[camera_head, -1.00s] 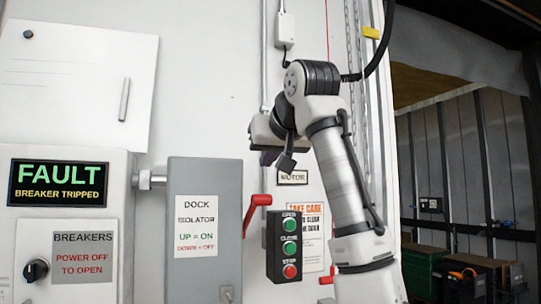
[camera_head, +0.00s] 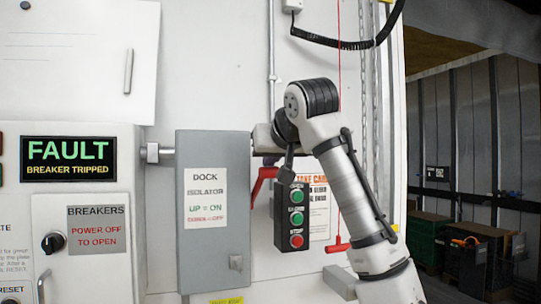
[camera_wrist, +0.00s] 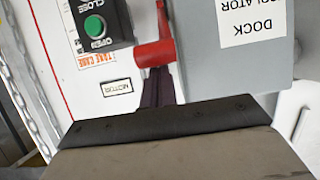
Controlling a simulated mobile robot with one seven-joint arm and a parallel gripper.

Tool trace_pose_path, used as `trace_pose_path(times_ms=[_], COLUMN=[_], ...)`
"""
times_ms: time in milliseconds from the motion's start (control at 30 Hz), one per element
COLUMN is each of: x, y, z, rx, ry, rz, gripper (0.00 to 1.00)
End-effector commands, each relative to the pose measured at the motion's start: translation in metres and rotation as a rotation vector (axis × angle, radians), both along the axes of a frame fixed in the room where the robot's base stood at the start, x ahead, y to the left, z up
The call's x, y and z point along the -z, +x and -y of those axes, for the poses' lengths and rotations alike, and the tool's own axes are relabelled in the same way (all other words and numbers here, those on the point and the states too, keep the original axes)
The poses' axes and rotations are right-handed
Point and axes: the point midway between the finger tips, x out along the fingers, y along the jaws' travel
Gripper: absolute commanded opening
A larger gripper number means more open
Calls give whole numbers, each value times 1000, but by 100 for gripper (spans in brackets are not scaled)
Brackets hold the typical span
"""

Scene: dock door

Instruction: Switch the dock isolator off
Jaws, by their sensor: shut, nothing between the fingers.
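The dock isolator is a grey box (camera_head: 212,258) with a label reading UP = ON, DOWN = OFF. Its red lever (camera_head: 262,184) is on the right side and slants upward. The lever (camera_wrist: 150,52) also shows in the wrist view, which is upside down. My gripper (camera_head: 286,174) is shut and empty, close to the lever's upper end. In the wrist view the dark fingers (camera_wrist: 158,88) overlap the lever's grip end; I cannot tell whether they touch it.
A push-button station (camera_head: 293,216) is just right of the lever. A red pull handle (camera_head: 338,247) hangs farther right. The breaker cabinet (camera_head: 95,270) stands left, with a display (camera_head: 68,160) reading FAULT, BREAKER TRIPPED. The open doorway is at far right.

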Motion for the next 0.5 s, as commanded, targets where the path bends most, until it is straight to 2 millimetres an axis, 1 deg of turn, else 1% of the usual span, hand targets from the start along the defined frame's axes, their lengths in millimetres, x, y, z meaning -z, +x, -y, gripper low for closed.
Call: trace_pose_path(times_ms=[267, 433, 500], x=[2, 10, 9], y=[-1, -4, -5], z=[0, 1, 2], rx=[0, -1, -1], ry=[3, 21, 29], rz=[9, 63, 87], gripper=[0, 0, 0])
